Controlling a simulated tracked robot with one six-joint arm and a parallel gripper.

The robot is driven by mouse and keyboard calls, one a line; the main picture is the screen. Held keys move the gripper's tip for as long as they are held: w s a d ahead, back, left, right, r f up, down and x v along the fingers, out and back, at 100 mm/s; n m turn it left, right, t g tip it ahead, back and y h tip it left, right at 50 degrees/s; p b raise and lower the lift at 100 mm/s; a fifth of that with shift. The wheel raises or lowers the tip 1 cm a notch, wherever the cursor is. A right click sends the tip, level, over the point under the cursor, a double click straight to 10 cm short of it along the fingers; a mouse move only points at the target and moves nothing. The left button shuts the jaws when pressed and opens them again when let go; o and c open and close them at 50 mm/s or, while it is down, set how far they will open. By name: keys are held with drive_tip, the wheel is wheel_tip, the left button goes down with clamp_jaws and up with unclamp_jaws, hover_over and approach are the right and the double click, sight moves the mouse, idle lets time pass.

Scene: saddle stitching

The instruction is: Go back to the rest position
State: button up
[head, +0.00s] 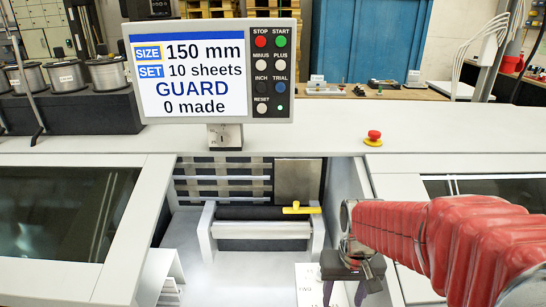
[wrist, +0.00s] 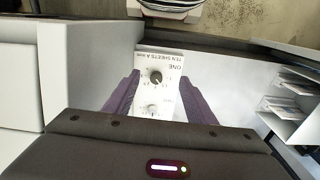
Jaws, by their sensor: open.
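My gripper (head: 345,293) hangs at the lower right of the machine's central bay, at the end of my red-sleeved arm. Its two purple fingers are apart, and they also show in the wrist view (wrist: 159,100). No object is clamped between them. Beyond and between the fingers, in the wrist view, is a white panel (wrist: 172,65) with black print and two round knobs. I cannot tell the gap between the fingertips and the panel. The lower part of the panel is hidden by the gripper body.
The screen (head: 194,75) reads 150 mm, 10 sheets, GUARD, 0 made. A red stop button (head: 374,135) sits on the white top. Wire spools (head: 67,76) stand left; trays with papers (wrist: 288,105) stand right.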

drive_tip(key=s+r+t, duration=0.5)
drive_tip(key=s+r, duration=0.5)
drive_tip(key=r, duration=0.3)
drive_tip(key=shift+s+a, duration=0.2)
drive_tip(key=shift+a, duration=0.15)
drive_tip(key=shift+r, duration=0.1)
